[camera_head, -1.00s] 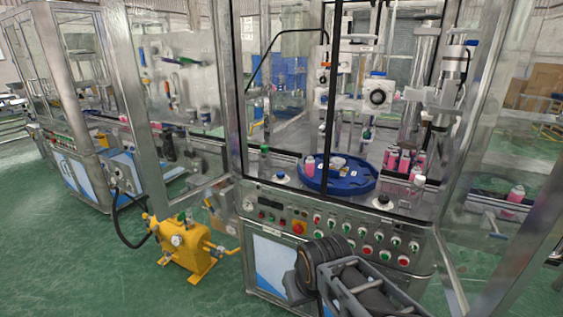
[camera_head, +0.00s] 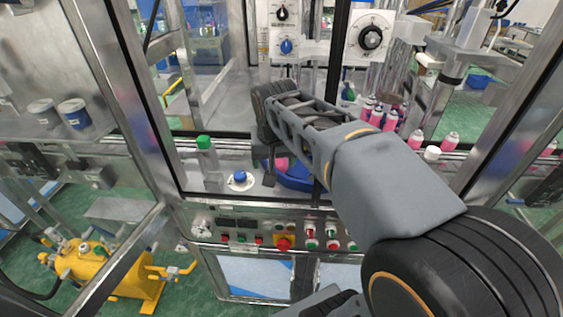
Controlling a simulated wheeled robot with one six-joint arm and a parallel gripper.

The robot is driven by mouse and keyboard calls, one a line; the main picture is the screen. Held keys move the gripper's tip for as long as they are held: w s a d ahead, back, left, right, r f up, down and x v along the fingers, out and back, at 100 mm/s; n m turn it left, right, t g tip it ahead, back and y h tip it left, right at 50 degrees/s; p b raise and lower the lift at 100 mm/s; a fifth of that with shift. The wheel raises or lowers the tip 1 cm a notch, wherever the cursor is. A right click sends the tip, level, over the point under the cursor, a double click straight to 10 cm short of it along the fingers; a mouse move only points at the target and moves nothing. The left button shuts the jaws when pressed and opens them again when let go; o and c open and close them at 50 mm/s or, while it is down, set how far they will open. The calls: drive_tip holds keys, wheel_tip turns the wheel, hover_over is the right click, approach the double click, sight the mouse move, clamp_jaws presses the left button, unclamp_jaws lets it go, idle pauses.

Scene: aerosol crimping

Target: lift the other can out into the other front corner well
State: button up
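My gripper (camera_head: 268,172) points down inside the machine at the front left of the blue round turntable (camera_head: 298,180). A pink can (camera_head: 282,163) shows just right of the gripper, partly hidden by it and my arm. I cannot tell whether the fingers touch it or how wide they stand. Several pink cans (camera_head: 390,121) stand together behind and right of my arm. Another pink can (camera_head: 415,141) stands nearer the front on the right. My arm covers much of the turntable, and I cannot make out any corner well.
A clear bottle with a green cap (camera_head: 207,150) and a white disc with a blue knob (camera_head: 240,178) stand left of the gripper. Metal frame posts border the opening. A button panel (camera_head: 270,238) lies below; a yellow pump unit (camera_head: 90,270) stands on the floor at left.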

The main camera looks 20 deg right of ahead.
drive_tip(key=w+d+r+m, duration=0.4)
drive_tip(key=w+d, duration=0.1)
drive_tip(key=w, duration=0.4)
drive_tip(key=g+h, duration=0.1)
hover_over(282, 164)
drive_tip(key=w, duration=0.1)
drive_tip(key=shift+m, duration=0.3)
wheel_tip(282, 164, down, 7)
drive_tip(key=shift+a+f+b, duration=0.1)
drive_tip(key=shift+a+b, duration=0.05)
drive_tip(key=shift+b, duration=0.3)
drive_tip(key=shift+p+x, duration=0.3)
drive_tip(key=shift+x, duration=2.75)
drive_tip(key=shift+s, duration=0.1)
drive_tip(key=shift+c, duration=0.4)
drive_tip(key=c, duration=1.2)
drive_tip(key=shift+o, duration=0.2)
